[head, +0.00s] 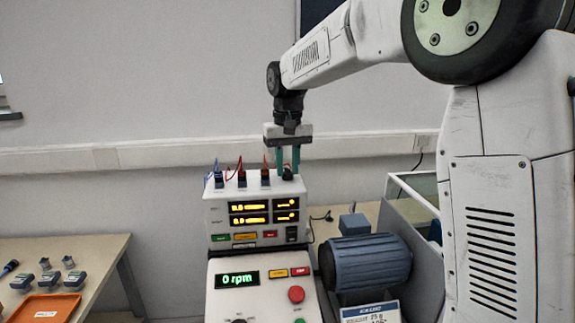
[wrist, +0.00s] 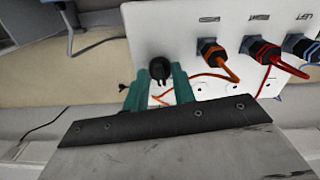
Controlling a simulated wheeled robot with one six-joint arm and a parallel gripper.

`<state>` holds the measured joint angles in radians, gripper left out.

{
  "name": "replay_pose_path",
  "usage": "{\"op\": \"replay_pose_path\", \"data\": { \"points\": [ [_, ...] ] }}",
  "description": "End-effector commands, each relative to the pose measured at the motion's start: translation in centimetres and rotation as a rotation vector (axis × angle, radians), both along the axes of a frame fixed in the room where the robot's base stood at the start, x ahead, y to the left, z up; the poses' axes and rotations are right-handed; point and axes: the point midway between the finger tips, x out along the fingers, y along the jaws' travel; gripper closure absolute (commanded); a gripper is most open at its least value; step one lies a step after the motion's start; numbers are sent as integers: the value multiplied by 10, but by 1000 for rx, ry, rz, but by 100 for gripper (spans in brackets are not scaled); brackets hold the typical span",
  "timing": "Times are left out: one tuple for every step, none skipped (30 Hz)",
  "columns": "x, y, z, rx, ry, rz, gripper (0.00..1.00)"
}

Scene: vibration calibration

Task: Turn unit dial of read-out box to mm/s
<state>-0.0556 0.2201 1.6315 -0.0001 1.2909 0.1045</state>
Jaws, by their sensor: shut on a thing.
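The read-out box (head: 225,213) is a white box with yellow-lit displays, standing on a lower white unit. Its black unit dial (head: 288,174) sits at the right end of the box's top; it also shows in the wrist view (wrist: 160,68). My gripper (head: 288,168) points straight down over that end, with its green fingers on either side of the dial. It is shut on the dial. The wrist view shows the round top of the dial between the fingertips. I cannot read the dial's unit marks or its setting.
Blue, red and orange cable plugs (head: 242,178) stand on the box top left of my gripper; the orange plug (wrist: 212,50) is closest. The lower unit's display (head: 237,279) reads 0 rpm. A blue-grey motor (head: 365,262) is at right. An orange tray (head: 48,308) lies on the left table.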

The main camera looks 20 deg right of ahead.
Motion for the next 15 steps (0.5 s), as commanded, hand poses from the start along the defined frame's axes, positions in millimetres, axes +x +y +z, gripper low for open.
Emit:
{"op": "replay_pose_path", "data": {
  "points": [
    [1, 0, 1, 1, -4, 42, 97],
    [1, 0, 1, 1, -4, 71, 97],
    [1, 0, 1, 1, -4, 107, 97],
    [1, 0, 1, 1, -4, 135, 97],
    [1, 0, 1, 1, -4, 163, 97],
    [1, 0, 1, 0, -4, 198, 97],
    [1, 0, 1, 0, -4, 224, 97],
    [1, 0, 1, 0, -4, 249, 97],
    [1, 0, 1, 0, -5, 282, 97],
    [1, 0, 1, 0, -5, 305, 97],
    [1, 0, 1, 0, -5, 327, 97],
    [1, 0, 1, 0, -5, 356, 97],
    [1, 0, 1, 0, -5, 377, 97],
    [1, 0, 1, 0, -5, 395, 97],
    [1, 0, 1, 0, -5, 419, 97]
  ]
}}
